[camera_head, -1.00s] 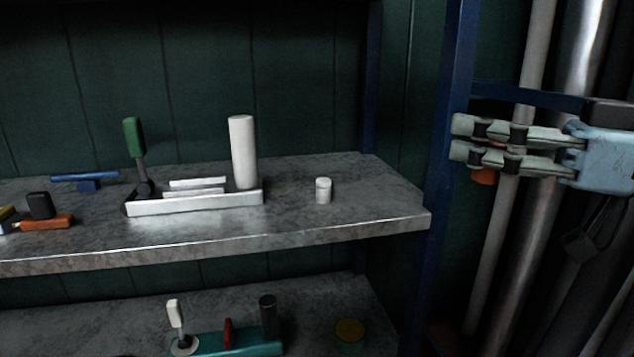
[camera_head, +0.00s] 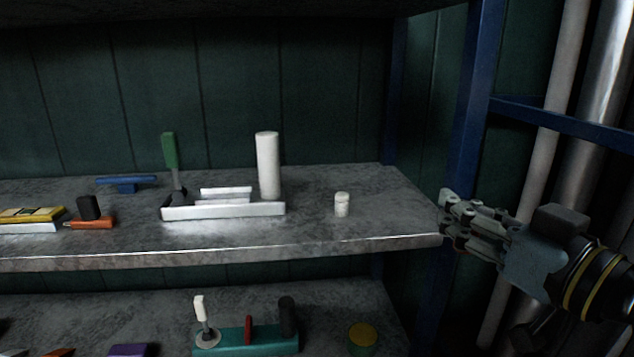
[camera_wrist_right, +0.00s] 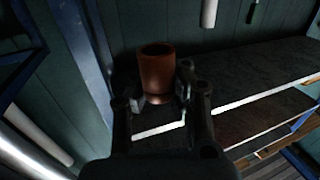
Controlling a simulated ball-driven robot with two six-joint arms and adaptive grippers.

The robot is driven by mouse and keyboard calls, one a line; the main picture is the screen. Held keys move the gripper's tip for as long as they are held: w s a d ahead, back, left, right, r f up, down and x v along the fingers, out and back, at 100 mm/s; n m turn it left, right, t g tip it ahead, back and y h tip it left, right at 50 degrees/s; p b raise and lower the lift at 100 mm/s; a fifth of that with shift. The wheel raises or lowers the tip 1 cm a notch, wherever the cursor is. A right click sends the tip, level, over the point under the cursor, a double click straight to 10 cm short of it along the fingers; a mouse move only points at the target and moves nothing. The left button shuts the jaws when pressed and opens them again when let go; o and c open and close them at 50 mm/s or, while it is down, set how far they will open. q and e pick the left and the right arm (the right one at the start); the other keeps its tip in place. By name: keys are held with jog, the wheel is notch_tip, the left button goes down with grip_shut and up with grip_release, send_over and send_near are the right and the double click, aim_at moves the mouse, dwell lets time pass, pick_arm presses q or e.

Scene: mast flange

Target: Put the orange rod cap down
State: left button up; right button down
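The orange rod cap (camera_wrist_right: 157,72) shows in the right wrist view as a brownish-orange cylinder between the fingers of my right gripper (camera_wrist_right: 160,92). The fingers appear closed around its lower part. In the head view my right gripper (camera_head: 447,217) is at the right front corner of the upper shelf, beside the blue post. The cap is hidden behind the fingers there. My left gripper is not in view.
The upper shelf (camera_head: 330,238) holds a small white cylinder (camera_head: 342,205), a tall white cylinder (camera_head: 268,165), a white tray (camera_head: 225,211) and a green-handled tool (camera_head: 170,152). Its right end is clear. A blue post (camera_head: 468,120) stands at right. The lower shelf holds a teal block (camera_head: 245,341) and a yellow-topped object (camera_head: 362,335).

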jog(key=w+f+b, duration=0.1)
jog(key=w, duration=0.5)
jog(key=w+f+b, duration=0.1)
jog(key=w+b, duration=0.1)
jog(key=w, duration=0.5)
jog(key=w+f+b, duration=0.1)
jog(key=w, duration=0.5)
jog(key=shift+w+a, duration=0.3)
jog(key=shift+a, duration=0.05)
jog(key=shift+f+b, duration=0.3)
jog(key=shift+b, duration=0.05)
notch_tip(320, 180, down, 3)
jog(key=shift+w+f+b, duration=0.1)
jog(key=shift+f+b, duration=0.1)
jog(key=shift+b, duration=0.75)
jog(key=shift+w+f, duration=0.1)
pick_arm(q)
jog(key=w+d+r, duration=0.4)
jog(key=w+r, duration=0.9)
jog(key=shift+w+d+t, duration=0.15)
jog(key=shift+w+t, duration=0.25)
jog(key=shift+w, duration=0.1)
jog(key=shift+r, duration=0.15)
pick_arm(e)
jog(key=c, duration=1.4)
grip_release()
